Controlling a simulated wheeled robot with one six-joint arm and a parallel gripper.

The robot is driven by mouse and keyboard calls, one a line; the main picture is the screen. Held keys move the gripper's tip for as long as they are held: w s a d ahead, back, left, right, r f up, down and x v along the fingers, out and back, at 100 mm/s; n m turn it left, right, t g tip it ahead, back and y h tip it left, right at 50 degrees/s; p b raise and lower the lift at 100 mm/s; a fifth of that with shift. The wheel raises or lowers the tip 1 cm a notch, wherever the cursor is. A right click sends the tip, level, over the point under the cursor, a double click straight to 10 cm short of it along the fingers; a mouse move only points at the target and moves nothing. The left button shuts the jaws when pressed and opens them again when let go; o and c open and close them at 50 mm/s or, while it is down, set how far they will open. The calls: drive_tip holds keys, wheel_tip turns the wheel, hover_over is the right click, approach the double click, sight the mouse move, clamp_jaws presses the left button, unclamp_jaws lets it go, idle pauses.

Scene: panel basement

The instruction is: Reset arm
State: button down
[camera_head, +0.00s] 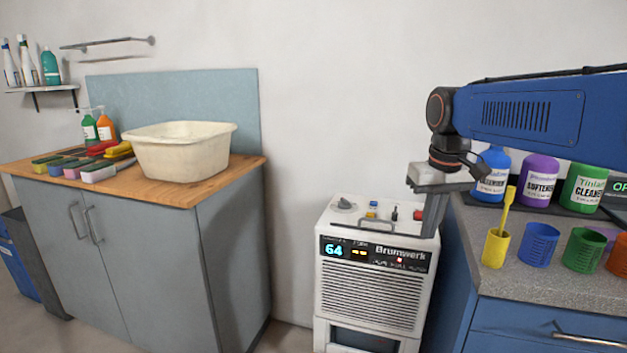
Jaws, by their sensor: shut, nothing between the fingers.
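My blue arm reaches in from the right edge at upper right, and its end carries my gripper (430,228). The gripper points down with its dark fingers shut and nothing between them. It hangs in front of the right side of the white Brumwerk machine (372,285), by the left edge of the grey counter. Whether the fingertips touch the machine or the counter edge cannot be told from this view.
The speckled counter (545,268) at right holds yellow, blue and green cups and detergent bottles close to my gripper.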

drive_tip(key=s+d+f+t, duration=0.1)
drive_tip(key=s+d+f, duration=0.1)
drive_tip(key=s+f, duration=0.5)
drive_tip(key=s+d+f+m+t, duration=0.1)
drive_tip(key=s+f+t, duration=0.1)
drive_tip(key=s+f, duration=0.6)
drive_tip(key=s, duration=0.7)
drive_tip(key=shift+d+f+m, duration=0.15)
drive_tip(key=shift+d+m, duration=0.15)
drive_tip(key=shift+d, duration=0.1)
